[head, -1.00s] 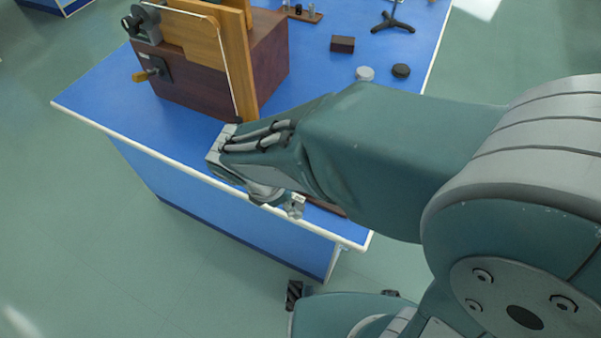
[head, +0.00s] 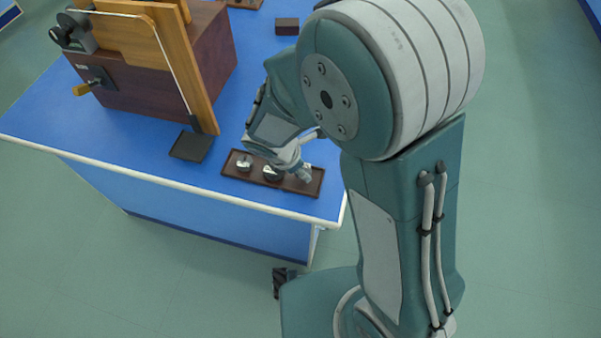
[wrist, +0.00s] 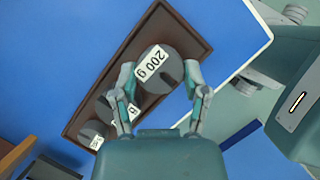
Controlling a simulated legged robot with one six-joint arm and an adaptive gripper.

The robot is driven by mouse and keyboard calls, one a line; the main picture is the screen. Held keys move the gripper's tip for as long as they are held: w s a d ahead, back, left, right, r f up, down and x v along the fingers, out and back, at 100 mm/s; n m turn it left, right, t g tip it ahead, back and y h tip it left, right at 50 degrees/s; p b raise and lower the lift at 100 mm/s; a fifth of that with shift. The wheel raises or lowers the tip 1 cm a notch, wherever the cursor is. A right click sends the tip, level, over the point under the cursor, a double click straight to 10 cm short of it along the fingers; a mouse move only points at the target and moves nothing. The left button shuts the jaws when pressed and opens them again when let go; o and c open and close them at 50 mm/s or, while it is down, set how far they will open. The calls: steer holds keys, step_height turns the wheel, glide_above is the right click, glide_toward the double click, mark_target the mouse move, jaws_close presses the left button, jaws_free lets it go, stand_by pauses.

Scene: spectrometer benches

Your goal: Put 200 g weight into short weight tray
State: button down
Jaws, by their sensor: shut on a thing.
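The 200 g weight (wrist: 158,68) is a dark grey slotted disc with a white label, between the fingers of my gripper (wrist: 160,76) in the wrist view. My gripper is shut on it. The weight is over the right part of a long brown tray (wrist: 191,27); I cannot tell whether it is clear of the tray floor. In the head view my gripper (head: 303,174) is at the right end of this tray (head: 233,173), and the held weight is hidden. Two smaller labelled weights (wrist: 108,104) (wrist: 91,133) sit in the tray's other part.
A wooden instrument (head: 165,60) stands left of the tray, with a small dark plate (head: 192,146) at its foot. A dark block (head: 287,26) and another brown tray (head: 242,3) lie farther back. The bench's white front edge (head: 180,186) is close to the tray.

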steer(key=shift+d+f, duration=0.1)
steer(key=shift+f, duration=1.5)
steer(key=shift+f, duration=0.15)
steer(key=shift+c, duration=0.5)
jaws_free()
steer(key=v, duration=1.2)
steer(key=s+d+r+m+t+y, duration=0.2)
steer(key=s+d+r+m, duration=0.3)
steer(key=d+r+m, duration=0.3)
steer(key=s+d+r+m+t+y, duration=0.1)
steer(key=s+d+r+m, duration=0.4)
steer(key=m, duration=0.9)
step_height(320, 180, up, 3)
steer(key=d+y, duration=0.1)
steer(key=d, duration=0.1)
steer(key=shift+s+d+m+t, duration=0.2)
steer(key=shift+d+m+t, duration=0.2)
